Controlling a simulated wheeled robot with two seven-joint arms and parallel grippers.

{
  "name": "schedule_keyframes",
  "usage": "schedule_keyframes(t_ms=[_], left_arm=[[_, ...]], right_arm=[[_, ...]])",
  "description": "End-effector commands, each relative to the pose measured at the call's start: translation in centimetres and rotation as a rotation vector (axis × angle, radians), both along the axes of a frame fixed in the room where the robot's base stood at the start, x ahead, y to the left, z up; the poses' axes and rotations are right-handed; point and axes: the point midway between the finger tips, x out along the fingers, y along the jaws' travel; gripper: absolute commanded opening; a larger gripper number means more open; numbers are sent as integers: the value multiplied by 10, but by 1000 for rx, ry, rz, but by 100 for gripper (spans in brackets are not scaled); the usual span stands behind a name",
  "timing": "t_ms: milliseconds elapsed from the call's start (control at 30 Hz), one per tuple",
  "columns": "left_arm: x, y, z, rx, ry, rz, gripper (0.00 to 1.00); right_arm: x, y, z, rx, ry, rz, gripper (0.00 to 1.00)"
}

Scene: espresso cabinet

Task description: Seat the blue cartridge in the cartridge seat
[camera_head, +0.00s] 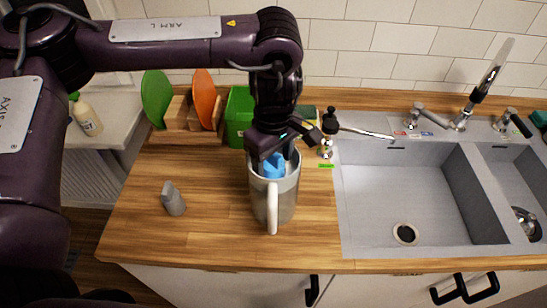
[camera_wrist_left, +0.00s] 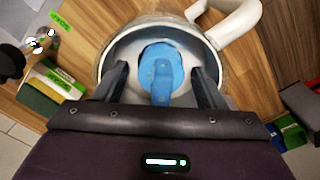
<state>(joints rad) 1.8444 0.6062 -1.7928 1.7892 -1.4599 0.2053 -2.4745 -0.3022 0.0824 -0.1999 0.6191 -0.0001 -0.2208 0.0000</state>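The blue cartridge (camera_wrist_left: 162,72) is inside a grey metal jug with a white handle. It has a round top with a raised tab. The jug (camera_head: 285,203) stands upright on the wooden counter, and it also shows in the left wrist view (camera_wrist_left: 108,56). My left gripper (camera_head: 276,165) points down into the jug's mouth. In the left wrist view its two fingers (camera_wrist_left: 162,82) stand apart on either side of the cartridge, with gaps showing. I cannot make out the cartridge seat; the cartridge's lower part is hidden. My right gripper is not in view.
A small grey object (camera_head: 173,199) stands on the counter left of the jug. Green and orange boards (camera_head: 205,98) and a green box (camera_head: 240,115) are behind. The sink (camera_head: 400,180) is at the right. The counter's front left is clear.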

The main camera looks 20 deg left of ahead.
Motion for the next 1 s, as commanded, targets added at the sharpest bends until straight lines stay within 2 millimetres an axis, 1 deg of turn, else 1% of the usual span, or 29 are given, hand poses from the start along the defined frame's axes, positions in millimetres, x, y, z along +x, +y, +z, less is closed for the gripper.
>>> schedule_keyframes(t_ms=[267, 333, 433, 567, 800, 900, 1000], left_arm=[[0, 0, 1, 0, 0, 0, 64], [0, 0, 6, 0, -1, 0, 64], [1, 0, 13, 1, -4, 0, 64], [2, 0, 35, 1, -8, -1, 64], [1, 0, 83, 2, -7, 0, 64], [1, 0, 100, 2, -7, -1, 64], [1, 0, 112, 1, -4, 0, 64]], right_arm=[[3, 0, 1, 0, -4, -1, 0], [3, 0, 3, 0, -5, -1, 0], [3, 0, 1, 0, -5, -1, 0], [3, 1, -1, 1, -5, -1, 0], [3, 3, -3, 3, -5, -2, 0], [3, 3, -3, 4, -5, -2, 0], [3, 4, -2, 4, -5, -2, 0]])
